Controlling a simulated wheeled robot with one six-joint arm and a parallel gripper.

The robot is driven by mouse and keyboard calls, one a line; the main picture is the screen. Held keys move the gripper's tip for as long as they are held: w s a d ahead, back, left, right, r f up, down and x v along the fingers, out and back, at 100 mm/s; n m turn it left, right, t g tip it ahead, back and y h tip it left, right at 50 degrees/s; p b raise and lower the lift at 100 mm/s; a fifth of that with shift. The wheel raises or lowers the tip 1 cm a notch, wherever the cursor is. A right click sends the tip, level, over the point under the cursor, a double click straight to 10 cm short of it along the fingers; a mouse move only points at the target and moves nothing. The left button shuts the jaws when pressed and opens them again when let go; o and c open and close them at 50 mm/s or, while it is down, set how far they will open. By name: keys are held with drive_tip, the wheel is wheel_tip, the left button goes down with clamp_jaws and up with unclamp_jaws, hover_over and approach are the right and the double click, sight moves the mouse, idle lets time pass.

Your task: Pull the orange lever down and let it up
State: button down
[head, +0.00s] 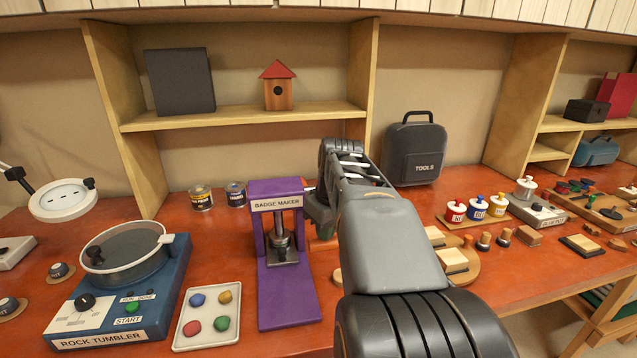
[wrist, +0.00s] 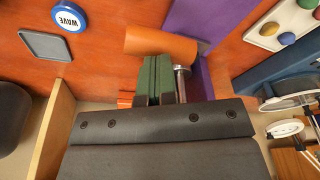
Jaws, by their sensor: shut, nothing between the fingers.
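The badge maker (head: 285,225) is a purple press with a labelled top and a metal plunger, standing on the orange-red bench. Its orange lever (head: 322,243) shows only in part at its right side, mostly hidden behind my arm. In the wrist view the lever's thick orange grip (wrist: 160,43) lies just beyond my fingertips, beside the purple frame (wrist: 190,75). My gripper (wrist: 155,62) is shut and empty, its green finger pads together. The fingertips overlap the grip's edge in the picture; I cannot tell whether they touch. A metal rod (wrist: 181,82) is right beside the fingers.
The rock tumbler (head: 120,285) and a tray of coloured buttons (head: 208,318) stand left of the press. Two cans (head: 218,196) are behind it. A tools case (head: 413,152) stands behind my arm, with wooden-based items (head: 455,262) to the right.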

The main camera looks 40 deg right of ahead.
drive_tip(key=shift+f, duration=0.1)
drive_tip(key=shift+w+d+f+b, duration=0.15)
drive_tip(key=shift+w+f+b, duration=0.15)
drive_tip(key=shift+f, duration=0.25)
drive_tip(key=shift+r, duration=0.1)
idle(0.3)
drive_tip(key=w+p+v, duration=0.2)
drive_tip(key=p+v, duration=0.6)
drive_tip(key=v, duration=0.1)
drive_tip(key=w+p+v, duration=0.1)
drive_tip(key=p+v, duration=0.7)
drive_tip(key=v, duration=0.1)
drive_tip(key=shift+w+r, duration=0.35)
drive_tip(key=shift+r, duration=0.3)
